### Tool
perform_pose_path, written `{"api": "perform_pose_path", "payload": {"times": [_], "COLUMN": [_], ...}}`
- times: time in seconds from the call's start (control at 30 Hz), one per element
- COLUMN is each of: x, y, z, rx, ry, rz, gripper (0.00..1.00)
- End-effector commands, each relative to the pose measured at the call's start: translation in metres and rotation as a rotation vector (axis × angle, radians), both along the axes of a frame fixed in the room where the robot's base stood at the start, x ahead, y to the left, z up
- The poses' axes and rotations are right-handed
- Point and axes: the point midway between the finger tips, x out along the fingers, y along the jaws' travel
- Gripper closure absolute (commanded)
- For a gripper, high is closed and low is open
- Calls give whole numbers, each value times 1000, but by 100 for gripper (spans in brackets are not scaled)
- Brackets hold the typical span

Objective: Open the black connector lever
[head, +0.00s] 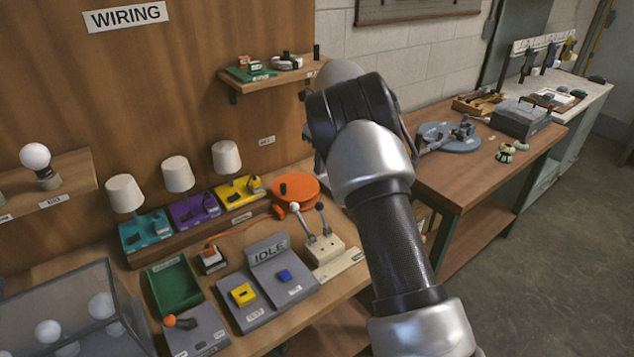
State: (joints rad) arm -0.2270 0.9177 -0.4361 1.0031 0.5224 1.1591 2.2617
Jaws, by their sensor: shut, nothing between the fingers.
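A cream block (324,250) stands on the bench left of my arm, with two upright levers. One lever has a white knob (295,207); the other has a black knob (320,206). Both lean up and to the left. A small dark-and-white block with an orange top (211,258) sits further left, with an orange cord running from it. I cannot tell from the picture which of these is called the connector. My gripper is out of sight; my arm reaches away from the camera and its far end is hidden behind its own links.
An orange reel (297,186) lies behind the levers. Three lamps on teal (146,232), purple and yellow bases stand along the back. A grey panel marked IDLE (268,251) has yellow and blue buttons. A green tray (175,286) is left. A second table stands right.

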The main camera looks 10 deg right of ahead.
Motion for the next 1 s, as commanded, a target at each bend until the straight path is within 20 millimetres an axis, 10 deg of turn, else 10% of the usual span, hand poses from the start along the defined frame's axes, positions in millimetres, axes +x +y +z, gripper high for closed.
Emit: {"api": "perform_pose_path", "payload": {"times": [0.3, 0.8, 1.0], "x": [-7, -10, -40], "y": [-7, -9, -25], "z": [50, 60, 106], "rx": [0, 0, -11], "ry": [-1, -4, -69], "rz": [0, 9, 188], "gripper": [100, 100, 100]}}
